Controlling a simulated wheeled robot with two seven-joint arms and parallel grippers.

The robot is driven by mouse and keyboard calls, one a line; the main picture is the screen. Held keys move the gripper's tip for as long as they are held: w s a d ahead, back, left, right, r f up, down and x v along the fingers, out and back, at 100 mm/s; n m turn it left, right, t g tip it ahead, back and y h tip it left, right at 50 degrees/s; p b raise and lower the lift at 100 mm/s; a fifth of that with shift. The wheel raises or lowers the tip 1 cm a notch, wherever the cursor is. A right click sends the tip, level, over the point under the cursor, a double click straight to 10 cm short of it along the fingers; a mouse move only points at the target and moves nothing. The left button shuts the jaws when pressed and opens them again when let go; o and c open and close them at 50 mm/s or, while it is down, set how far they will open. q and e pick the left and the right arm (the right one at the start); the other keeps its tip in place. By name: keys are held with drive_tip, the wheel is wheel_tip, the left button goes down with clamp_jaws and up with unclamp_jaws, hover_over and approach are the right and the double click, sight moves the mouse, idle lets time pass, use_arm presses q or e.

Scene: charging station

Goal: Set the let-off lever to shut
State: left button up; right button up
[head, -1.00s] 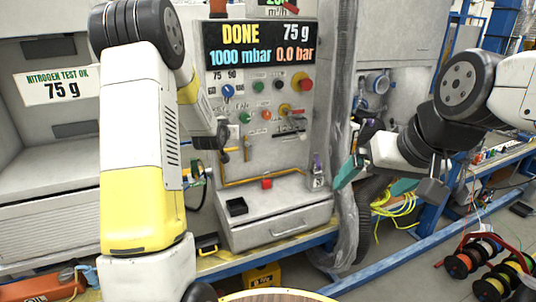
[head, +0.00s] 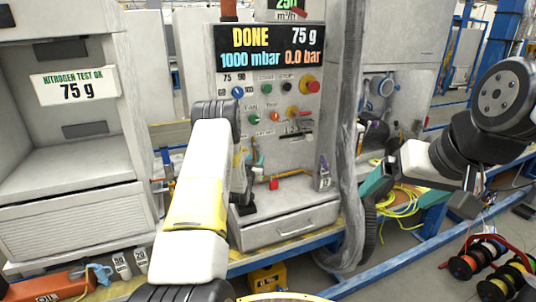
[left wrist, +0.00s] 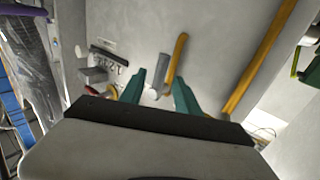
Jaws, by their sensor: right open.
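In the head view the left gripper (head: 257,156) is at the panel's lower left, and my arm hides most of the lever. My right gripper (head: 398,188) is open and empty, right of the hanging hose.
A yellow pipe (left wrist: 262,58) runs close beside the left gripper. A plastic-wrapped hose (head: 350,130) hangs to the right.

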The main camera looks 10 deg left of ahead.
sight(257, 155)
use_arm(q)
drive_tip(key=shift+w, duration=2.35)
drive_tip(key=shift+c, duration=0.2)
clamp_jaws()
